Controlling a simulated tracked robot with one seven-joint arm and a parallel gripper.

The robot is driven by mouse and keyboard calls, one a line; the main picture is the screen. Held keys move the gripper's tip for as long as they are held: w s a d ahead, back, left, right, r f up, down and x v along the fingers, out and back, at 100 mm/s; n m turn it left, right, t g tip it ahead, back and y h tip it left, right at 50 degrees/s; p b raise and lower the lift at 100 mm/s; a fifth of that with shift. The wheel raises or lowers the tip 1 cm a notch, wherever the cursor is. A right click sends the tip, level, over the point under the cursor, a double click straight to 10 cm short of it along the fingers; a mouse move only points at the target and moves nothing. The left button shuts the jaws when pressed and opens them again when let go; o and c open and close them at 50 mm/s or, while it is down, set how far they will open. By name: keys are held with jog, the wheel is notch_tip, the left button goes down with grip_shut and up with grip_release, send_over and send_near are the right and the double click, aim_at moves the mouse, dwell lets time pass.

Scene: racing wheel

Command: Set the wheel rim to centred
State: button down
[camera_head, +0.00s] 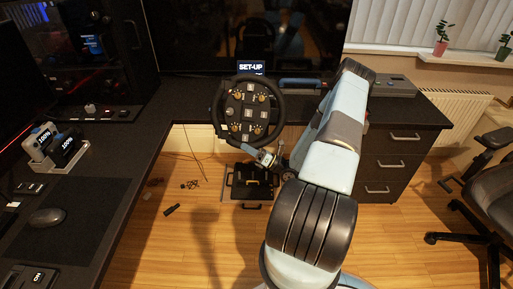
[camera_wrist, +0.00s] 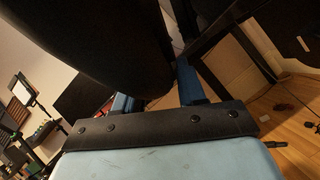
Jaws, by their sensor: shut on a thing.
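The racing wheel's dark rim (camera_head: 281,112) stands at the desk edge in the head view, around a dark hub (camera_head: 248,113) with several knobs and buttons. The hub looks near level, perhaps slightly tilted; I cannot tell exactly. My gripper (camera_head: 236,148) is at the bottom of the rim, slightly left of its middle, shut on it. In the wrist view the rim (camera_wrist: 100,40) is a large dark mass between my two blue fingers (camera_wrist: 155,94). The exact contact is hidden there.
A screen reading SET-UP (camera_head: 250,67) is just above the wheel. The black desk (camera_head: 135,165) runs left and behind. Dark pedals (camera_head: 252,183) stand on the floor below. A drawer unit (camera_head: 392,165) and an office chair (camera_head: 487,180) are at right. Open wooden floor lies between.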

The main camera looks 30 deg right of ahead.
jog(key=shift+a, duration=0.1)
dwell(0.3)
jog(key=c, duration=0.8)
grip_release()
jog(key=shift+f, duration=0.1)
jog(key=v, duration=1.3)
jog(key=shift+s+f, duration=0.25)
jog(key=shift+f, duration=0.05)
